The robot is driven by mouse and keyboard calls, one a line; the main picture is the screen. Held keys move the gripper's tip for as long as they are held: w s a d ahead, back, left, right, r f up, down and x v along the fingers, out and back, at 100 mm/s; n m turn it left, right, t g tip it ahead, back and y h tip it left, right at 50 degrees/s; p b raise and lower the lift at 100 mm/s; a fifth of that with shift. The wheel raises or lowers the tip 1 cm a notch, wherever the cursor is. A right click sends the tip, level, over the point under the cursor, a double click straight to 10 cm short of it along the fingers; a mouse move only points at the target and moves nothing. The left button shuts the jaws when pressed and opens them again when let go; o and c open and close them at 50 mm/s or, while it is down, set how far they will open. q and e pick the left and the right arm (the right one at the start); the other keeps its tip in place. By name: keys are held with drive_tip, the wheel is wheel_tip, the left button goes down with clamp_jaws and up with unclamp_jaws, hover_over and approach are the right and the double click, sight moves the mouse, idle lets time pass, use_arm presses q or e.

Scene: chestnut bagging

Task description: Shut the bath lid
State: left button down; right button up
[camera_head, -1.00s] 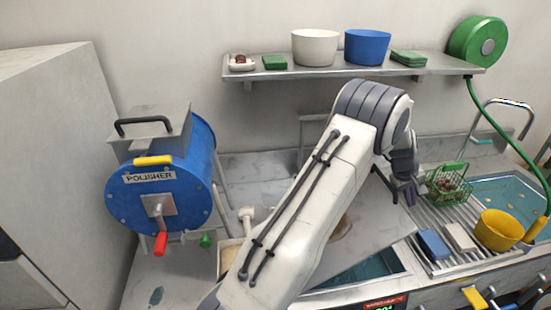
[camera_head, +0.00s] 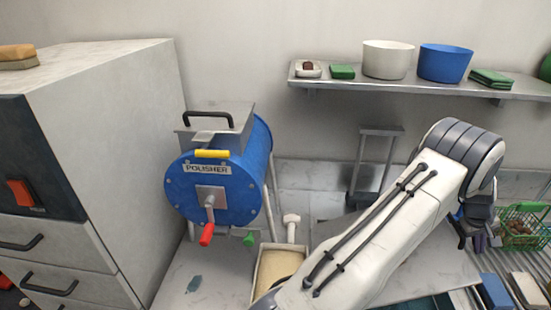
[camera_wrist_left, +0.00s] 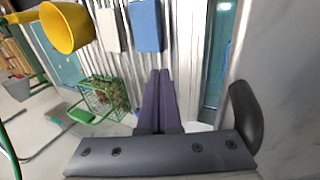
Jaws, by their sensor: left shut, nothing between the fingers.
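A pale grey slab that looks like the bath lid (camera_head: 435,268) lies behind and beside my left arm in the head view. My forearm hides much of it, so its exact tilt is unclear. Dark bath water (camera_head: 430,303) shows along its front edge. In the left wrist view, a strip of teal water (camera_wrist_left: 212,55) shows beside a pale grey surface, probably the lid (camera_wrist_left: 285,75). My left gripper (camera_head: 482,241) is shut and empty, near the lid's right side. Its dark fingers point towards the ribbed drainer in the left wrist view (camera_wrist_left: 159,72). My right gripper is not in view.
A green wire basket (camera_head: 522,227) with brown contents stands right of my left gripper. Blue (camera_head: 494,291) and white (camera_head: 528,289) blocks lie on the drainer. The blue polisher (camera_head: 215,180) stands left, by a tray (camera_head: 256,280). A shelf (camera_head: 420,88) with bowls hangs behind.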

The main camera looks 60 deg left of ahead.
use_arm(q)
drive_tip(key=shift+s+a+f, duration=0.2)
drive_tip(key=shift+s+f, duration=0.15)
drive_tip(key=shift+f, duration=0.1)
drive_tip(key=shift+s+a+f, duration=0.2)
drive_tip(key=shift+s+f, duration=0.1)
drive_tip(key=shift+f, duration=0.15)
wheel_tip(320, 180, up, 15)
drive_tip(key=w+d, duration=0.2)
drive_tip(key=w, duration=0.1)
drive_tip(key=s+a+r+t+h+b, duration=0.1)
drive_tip(key=s+a+r+b, duration=0.15)
drive_tip(key=s, duration=0.75)
drive_tip(key=s+a+r+b, duration=0.2)
drive_tip(key=s+a, duration=0.2)
drive_tip(key=s, duration=0.7)
drive_tip(key=p, duration=0.2)
approach(466, 262)
drive_tip(key=x, duration=0.4)
drive_tip(key=shift+f, duration=0.15)
